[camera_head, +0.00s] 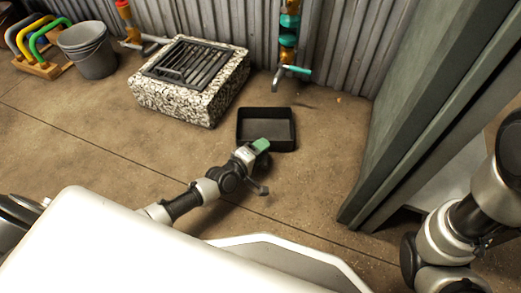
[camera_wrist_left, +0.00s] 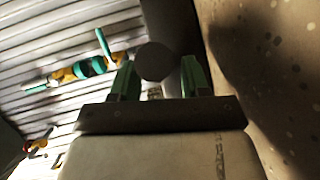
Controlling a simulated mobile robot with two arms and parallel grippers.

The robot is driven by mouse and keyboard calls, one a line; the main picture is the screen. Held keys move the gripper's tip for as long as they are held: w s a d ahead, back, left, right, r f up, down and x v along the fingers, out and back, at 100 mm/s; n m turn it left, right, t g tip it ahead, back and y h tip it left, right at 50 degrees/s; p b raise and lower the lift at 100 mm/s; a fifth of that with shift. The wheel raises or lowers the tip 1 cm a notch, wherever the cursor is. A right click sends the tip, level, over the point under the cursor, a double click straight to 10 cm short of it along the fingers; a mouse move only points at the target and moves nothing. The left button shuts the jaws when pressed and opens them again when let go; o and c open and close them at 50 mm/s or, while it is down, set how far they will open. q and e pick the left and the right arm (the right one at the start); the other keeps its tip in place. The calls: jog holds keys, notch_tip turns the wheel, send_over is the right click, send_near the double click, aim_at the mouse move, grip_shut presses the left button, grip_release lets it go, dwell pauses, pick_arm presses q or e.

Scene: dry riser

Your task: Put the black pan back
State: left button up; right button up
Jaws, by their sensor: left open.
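The black pan (camera_head: 266,127) is a dark, rectangular, open tray lying flat and empty on the floor, in front of the corrugated wall. My left gripper (camera_head: 261,146) is at the pan's near edge in the head view and overlaps its near rim; I cannot tell whether they touch. In the left wrist view, the green fingers of my left gripper (camera_wrist_left: 158,78) stand apart. A dark band and a grey rounded shape show between and beyond them, and I cannot tell whether these are parts of the pan. My right gripper is out of view.
A speckled stone block with a metal grate (camera_head: 185,65) stands left of the pan. A teal and orange riser pipe (camera_head: 288,35) is on the wall behind. A tall grey-green panel (camera_head: 405,115) stands at the right. A grey bucket (camera_head: 88,52) and a coloured rack (camera_head: 40,45) are far left.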

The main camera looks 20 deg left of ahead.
pick_arm(q)
jog(key=shift+r, duration=0.1)
jog(key=p+v, duration=0.6)
jog(key=v, duration=0.5)
jog(key=shift+s+r, duration=0.15)
jog(key=shift+s+a, duration=0.15)
jog(key=shift+s, duration=0.15)
